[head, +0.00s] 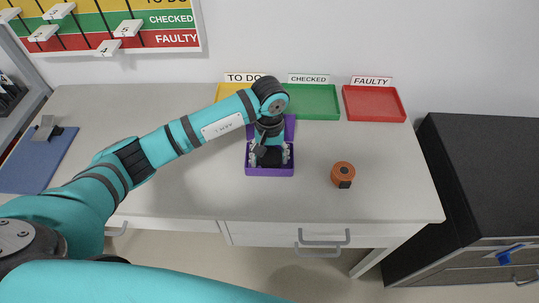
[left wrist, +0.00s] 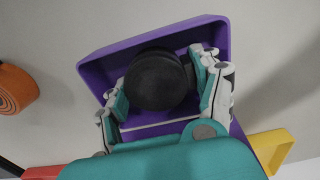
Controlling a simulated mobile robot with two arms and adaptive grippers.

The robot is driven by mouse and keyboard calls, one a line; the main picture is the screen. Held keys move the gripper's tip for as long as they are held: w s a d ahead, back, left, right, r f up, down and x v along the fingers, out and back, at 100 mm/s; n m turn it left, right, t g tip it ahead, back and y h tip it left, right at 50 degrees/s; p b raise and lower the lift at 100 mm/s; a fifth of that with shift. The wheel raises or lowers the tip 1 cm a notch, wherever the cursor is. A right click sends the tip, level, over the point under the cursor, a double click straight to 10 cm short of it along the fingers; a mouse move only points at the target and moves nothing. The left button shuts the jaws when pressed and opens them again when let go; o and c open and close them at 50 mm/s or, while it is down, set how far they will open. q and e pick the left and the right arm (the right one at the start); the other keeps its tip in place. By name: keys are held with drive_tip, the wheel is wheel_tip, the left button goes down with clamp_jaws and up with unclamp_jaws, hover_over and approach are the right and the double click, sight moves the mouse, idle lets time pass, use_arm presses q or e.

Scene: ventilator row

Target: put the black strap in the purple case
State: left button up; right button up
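The purple case (head: 270,172) stands open on the table below the TO DO and CHECKED trays, its lid at the back. My left gripper (head: 271,156) points down into it. The black strap (left wrist: 160,80), a round roll, sits between its fingers (left wrist: 160,86), with a pad against each side. In the left wrist view the case's purple wall (left wrist: 150,42) surrounds the strap and fingertips. Whether the strap touches the case floor is hidden. My right gripper is not in view.
An orange roll (head: 343,173) stands to the right of the case. Yellow (head: 228,92), green (head: 313,103) and red (head: 374,104) trays line the back. A blue mat (head: 35,160) lies at the left. The table's right front is clear.

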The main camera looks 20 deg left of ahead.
sight(270, 155)
use_arm(q)
drive_tip(key=shift+o, duration=0.6)
drive_tip(key=shift+r, duration=0.1)
drive_tip(key=shift+r+p, duration=0.25)
drive_tip(key=shift+p, duration=0.05)
wheel_tip(270, 155, up, 12)
drive_tip(key=b, duration=0.2)
drive_tip(key=shift+f+b, duration=0.15)
drive_tip(key=shift+b, duration=0.2)
